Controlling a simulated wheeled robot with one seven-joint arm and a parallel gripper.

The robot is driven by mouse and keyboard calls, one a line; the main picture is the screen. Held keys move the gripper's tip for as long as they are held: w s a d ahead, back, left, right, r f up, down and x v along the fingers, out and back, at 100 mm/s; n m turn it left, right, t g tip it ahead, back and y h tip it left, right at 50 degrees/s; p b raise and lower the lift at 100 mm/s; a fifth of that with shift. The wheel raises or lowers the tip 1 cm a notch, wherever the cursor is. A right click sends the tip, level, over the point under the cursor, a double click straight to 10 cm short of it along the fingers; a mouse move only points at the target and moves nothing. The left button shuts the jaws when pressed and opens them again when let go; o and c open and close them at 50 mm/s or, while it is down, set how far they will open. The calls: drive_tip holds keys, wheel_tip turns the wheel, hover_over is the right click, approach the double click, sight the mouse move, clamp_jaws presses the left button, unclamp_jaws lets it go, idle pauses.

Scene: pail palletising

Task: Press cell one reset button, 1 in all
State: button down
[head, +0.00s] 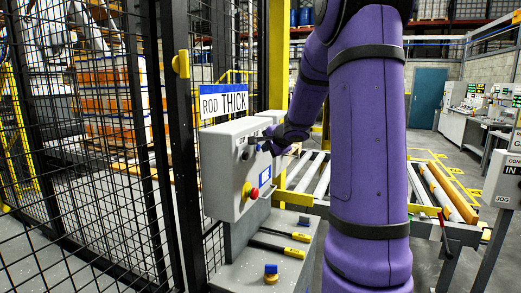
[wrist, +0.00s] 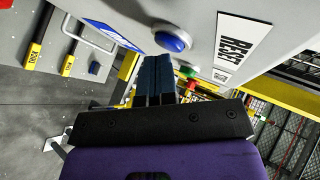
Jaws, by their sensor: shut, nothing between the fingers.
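The grey control box (head: 222,165) stands at the fence, under a "ROD THICK" sign. In the wrist view, a round blue button (wrist: 173,40) in a pale ring sits on the box face beside a white label reading RESET (wrist: 237,46). My gripper (wrist: 156,58) is shut and empty, its dark fingertips just short of the blue button in the picture. I cannot tell whether they touch it. In the head view my gripper (head: 256,141) is at the upper part of the box front, and its wrist hides part of that face.
A red stop button (head: 254,193) on yellow is lower on the box. Yellow-and-black handles (head: 295,243) lie on the grey stand below. Black mesh fence (head: 90,190) is at left, a roller conveyor (head: 310,172) behind. A "JOG" post box (head: 505,180) stands at right.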

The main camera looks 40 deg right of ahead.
idle(0.5)
drive_tip(key=shift+s+d, duration=0.3)
drive_tip(key=shift+s, duration=0.5)
drive_tip(key=s, duration=0.1)
drive_tip(key=s+d, duration=0.1)
drive_tip(key=s, duration=0.1)
drive_tip(key=s+d, duration=0.1)
drive_tip(key=shift+s, duration=0.3)
drive_tip(key=shift+a, duration=0.1)
idle(0.6)
